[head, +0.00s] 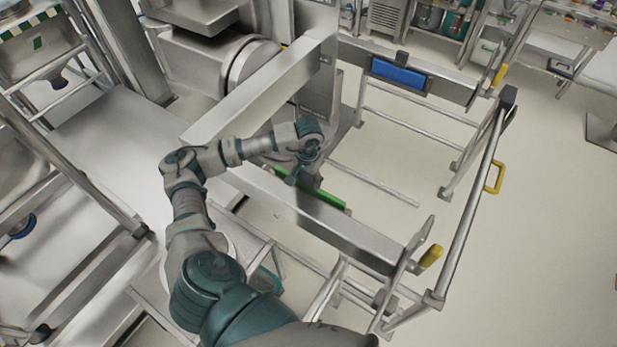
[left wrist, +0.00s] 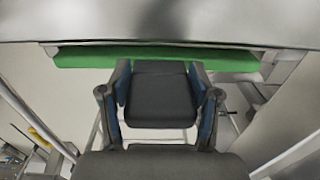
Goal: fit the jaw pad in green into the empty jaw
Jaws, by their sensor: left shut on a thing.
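The green jaw pad (head: 328,200) is a long bar at the inner side of the near steel lifting arm (head: 325,222), partly hidden behind that arm's top edge. My left gripper (head: 305,178) is over the inner side of the near arm and shut on the green pad. In the left wrist view, the green pad (left wrist: 155,56) runs across just below the steel arm's edge (left wrist: 170,25), with my gripper fingers (left wrist: 160,75) reaching it. I cannot tell whether the pad is seated or slightly apart. My right gripper is not in view.
The far steel arm (head: 350,58) carries a blue pad (head: 398,73). A steel guard rail with yellow handles (head: 495,177) stands at the right. The lifter's column (head: 318,80) stands behind my gripper. Open floor lies between the two arms and at the right.

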